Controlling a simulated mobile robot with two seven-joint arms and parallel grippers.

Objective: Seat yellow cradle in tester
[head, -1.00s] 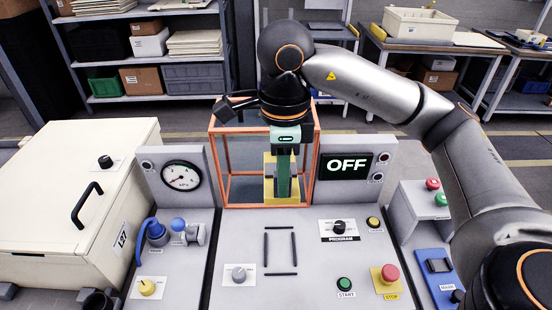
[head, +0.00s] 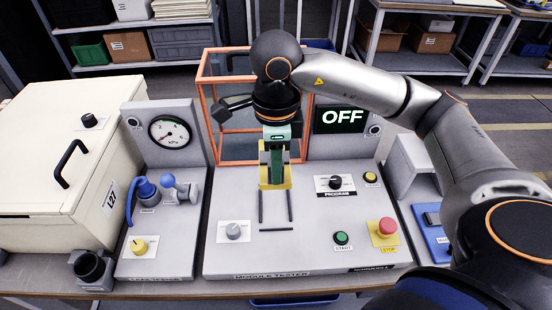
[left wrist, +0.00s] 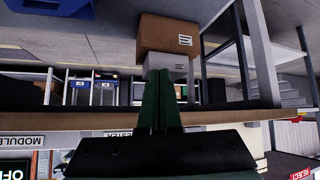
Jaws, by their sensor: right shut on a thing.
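My right gripper (head: 275,172) is shut on the yellow cradle (head: 288,178), with its green fingers pointing down. The cradle is at the far end of the black marks (head: 290,206) on the module tester (head: 310,258). Two side marks and the near mark show; the far mark is hidden behind the cradle and gripper. I cannot tell whether the cradle touches the tester's top. The tester's display (head: 342,118) reads OFF. My left gripper (left wrist: 158,75) shows in the left wrist view with its green fingers together and nothing visible between them.
An orange-framed cage (head: 202,100) stands behind the cradle. The tester's top carries a grey knob (head: 233,231), a program knob (head: 335,181), a green start button (head: 341,238) and a red stop button (head: 386,225). A gauge panel (head: 168,132) and cream box (head: 40,150) are left.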

